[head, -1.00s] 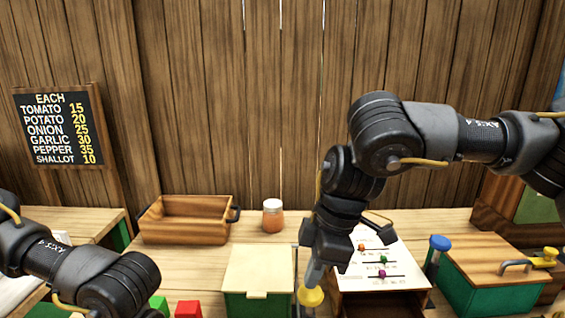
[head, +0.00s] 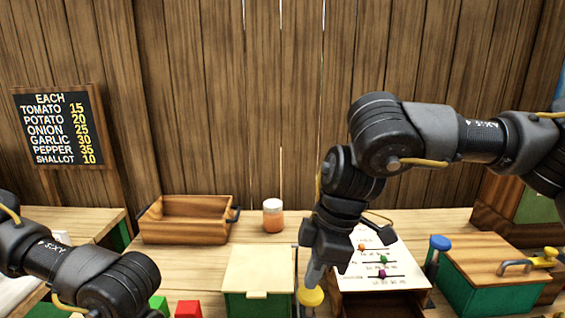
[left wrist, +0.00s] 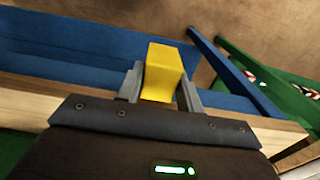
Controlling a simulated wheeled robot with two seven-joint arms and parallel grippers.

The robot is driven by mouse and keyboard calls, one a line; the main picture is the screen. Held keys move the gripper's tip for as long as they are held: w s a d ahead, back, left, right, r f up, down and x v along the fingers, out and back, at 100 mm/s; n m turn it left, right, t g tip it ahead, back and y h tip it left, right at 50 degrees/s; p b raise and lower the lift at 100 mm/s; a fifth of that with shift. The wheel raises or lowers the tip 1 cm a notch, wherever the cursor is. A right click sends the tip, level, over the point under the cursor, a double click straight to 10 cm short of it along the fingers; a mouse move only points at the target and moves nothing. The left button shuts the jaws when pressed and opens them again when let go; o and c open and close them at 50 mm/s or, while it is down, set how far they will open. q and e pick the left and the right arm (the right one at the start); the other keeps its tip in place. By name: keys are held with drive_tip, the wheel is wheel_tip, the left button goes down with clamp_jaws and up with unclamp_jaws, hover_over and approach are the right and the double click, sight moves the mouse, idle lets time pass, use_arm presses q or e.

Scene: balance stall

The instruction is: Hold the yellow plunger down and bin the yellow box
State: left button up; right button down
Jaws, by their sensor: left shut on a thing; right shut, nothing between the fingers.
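The yellow plunger (head: 311,297) stands at the front of the table, next to a green box with a cream lid. My right gripper (head: 314,280) is shut and empty, its fingertips down on the plunger's yellow top. The yellow box (left wrist: 163,72) is between the fingers of my left gripper (left wrist: 161,88) in the left wrist view, and the gripper is shut on it. Blue walls or boards lie below and around it there. In the head view my left arm shows at the lower left, but its gripper and the yellow box are out of the frame.
The green box (head: 258,275) with its cream lid shut stands left of the plunger. A blue plunger (head: 439,243) and a wooden-lidded green box (head: 497,262) are at the right. Red (head: 188,309) and green (head: 158,303) blocks lie near my left arm. A wooden tray (head: 185,232) and jar (head: 273,216) stand behind.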

sight(312, 291)
use_arm(q)
drive_tip(key=shift+f, duration=0.15)
use_arm(e)
drive_tip(key=shift+f, duration=0.2)
